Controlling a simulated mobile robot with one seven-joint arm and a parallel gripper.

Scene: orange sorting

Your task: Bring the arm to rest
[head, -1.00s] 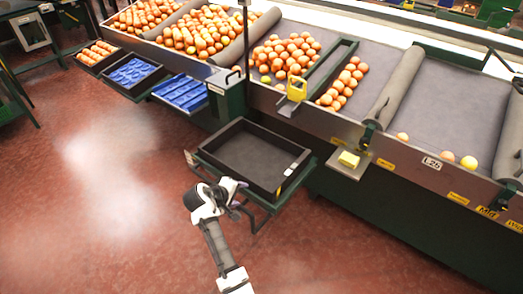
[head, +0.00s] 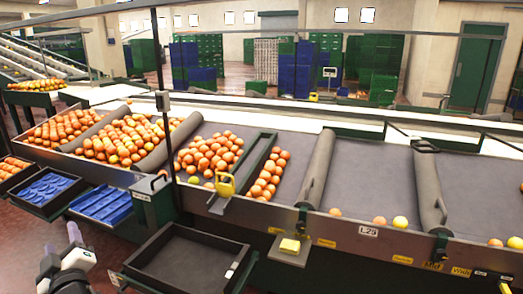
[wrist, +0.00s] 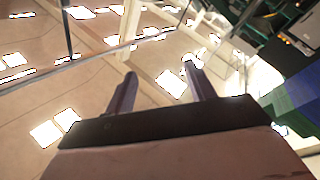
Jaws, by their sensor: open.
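My gripper (wrist: 160,85) is open and empty in the wrist view, its two dark fingers apart with the ceiling and bright skylights behind them. In the head view my gripper (head: 74,236) shows at the lower left, pointing up, left of the empty black tray (head: 150,280). It touches nothing that I can see. The lower part of my arm is cut off by the bottom edge of the head view.
The sorting table's front edge (head: 340,237) runs across the head view, with oranges (head: 210,152) in its lanes. Blue trays (head: 103,204) stand at the left. Green and blue crates (head: 200,62) stand far behind. Red floor (head: 20,245) is free at the lower left.

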